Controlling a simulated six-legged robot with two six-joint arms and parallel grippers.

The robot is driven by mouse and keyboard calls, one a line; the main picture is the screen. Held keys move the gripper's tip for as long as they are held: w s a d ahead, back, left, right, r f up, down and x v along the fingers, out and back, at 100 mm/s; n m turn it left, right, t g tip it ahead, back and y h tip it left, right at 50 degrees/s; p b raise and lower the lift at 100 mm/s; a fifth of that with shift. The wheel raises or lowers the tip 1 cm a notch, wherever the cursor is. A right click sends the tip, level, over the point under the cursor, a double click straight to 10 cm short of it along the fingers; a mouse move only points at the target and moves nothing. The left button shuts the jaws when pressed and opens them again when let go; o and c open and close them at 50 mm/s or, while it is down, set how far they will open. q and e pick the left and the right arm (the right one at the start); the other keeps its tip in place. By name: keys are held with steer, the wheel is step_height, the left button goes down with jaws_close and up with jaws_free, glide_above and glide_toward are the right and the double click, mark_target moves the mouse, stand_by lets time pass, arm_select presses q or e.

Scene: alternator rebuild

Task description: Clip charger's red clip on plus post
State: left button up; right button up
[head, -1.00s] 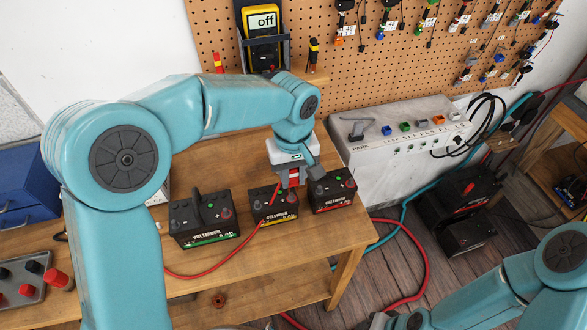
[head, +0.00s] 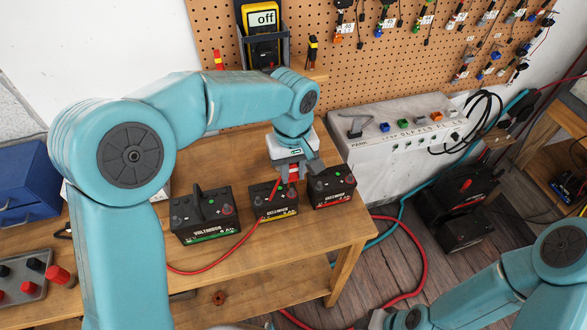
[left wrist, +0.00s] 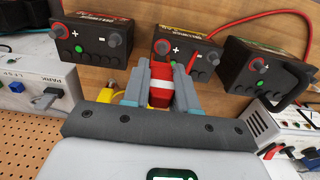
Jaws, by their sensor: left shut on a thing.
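My left gripper (head: 292,172) is shut on the red clip (left wrist: 161,85), which shows between its fingers in the left wrist view. The clip is above the middle battery (head: 272,201), a black one with a yellow stripe. In the left wrist view this battery (left wrist: 185,55) has a post (left wrist: 162,47) beside its plus mark, just beyond the clip. The clip appears apart from the post, but the exact gap is hard to tell.
A green-striped battery (head: 203,217) with a raised handle stands left, and a red-striped battery (head: 332,188) stands close on the right. A white power supply unit (head: 400,140) is beyond the bench's right end.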

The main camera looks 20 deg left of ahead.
mark_target(274, 199)
arm_select(q)
steer(key=shift+s+r, duration=0.15)
steer(key=shift+s, duration=0.15)
steer(key=shift+w+f, duration=0.3)
steer(key=shift+f, duration=0.2)
steer(key=shift+s+f+b, duration=0.2)
steer(key=shift+f+b, duration=0.15)
steer(key=shift+b, duration=0.25)
steer(key=shift+w+f+b, duration=0.2)
steer(key=shift+f+b, duration=0.25)
steer(key=shift+f, duration=0.15)
steer(key=shift+s+r, duration=0.1)
steer(key=shift+s, duration=0.05)
